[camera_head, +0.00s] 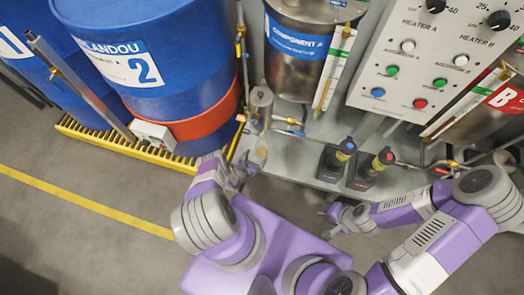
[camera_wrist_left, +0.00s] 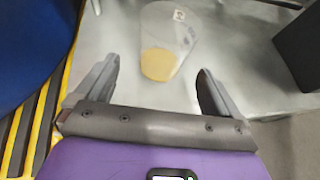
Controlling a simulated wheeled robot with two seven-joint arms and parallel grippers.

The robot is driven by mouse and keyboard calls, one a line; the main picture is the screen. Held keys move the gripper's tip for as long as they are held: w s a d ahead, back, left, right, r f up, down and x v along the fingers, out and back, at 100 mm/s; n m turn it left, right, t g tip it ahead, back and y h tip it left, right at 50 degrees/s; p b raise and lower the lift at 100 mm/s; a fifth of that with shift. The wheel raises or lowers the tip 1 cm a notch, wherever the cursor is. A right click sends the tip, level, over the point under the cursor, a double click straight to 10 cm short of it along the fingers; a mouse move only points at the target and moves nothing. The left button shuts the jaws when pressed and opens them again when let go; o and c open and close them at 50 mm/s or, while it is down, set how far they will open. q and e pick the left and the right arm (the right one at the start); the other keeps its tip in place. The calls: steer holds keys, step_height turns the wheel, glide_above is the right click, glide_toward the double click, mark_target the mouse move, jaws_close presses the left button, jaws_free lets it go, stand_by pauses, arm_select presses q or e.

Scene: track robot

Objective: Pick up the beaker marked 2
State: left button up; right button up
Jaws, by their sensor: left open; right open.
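A clear beaker (camera_wrist_left: 172,38) with a yellowish bottom or content stands on the grey metal surface in the left wrist view. A small mark is near its rim, too small to read. In the head view the beaker (camera_head: 261,152) is faint, just right of my left gripper. My left gripper (camera_wrist_left: 157,75) is open and empty, with the beaker ahead of the gap between its fingers and apart from them. My left gripper (camera_head: 240,168) also shows in the head view. My right gripper (camera_head: 336,212) is in front of the metal ledge, away from the beaker; its fingers are small here.
A blue drum marked 2 (camera_head: 150,55) stands left on a yellow-edged grate (camera_head: 110,140). Behind are a metal tank (camera_head: 295,60), pipes and a heater panel (camera_head: 420,65).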

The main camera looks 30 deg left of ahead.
mark_target(259, 154)
arm_select(q)
steer(key=b+x, duration=0.2)
steer(key=x, duration=0.2)
steer(key=shift+w+d+f+b, duration=0.15)
steer(key=shift+w+f+b, duration=0.15)
steer(key=shift+b, duration=0.05)
steer(key=shift+w, duration=0.35)
steer(key=c, duration=1.1)
steer(key=shift+r, duration=0.1)
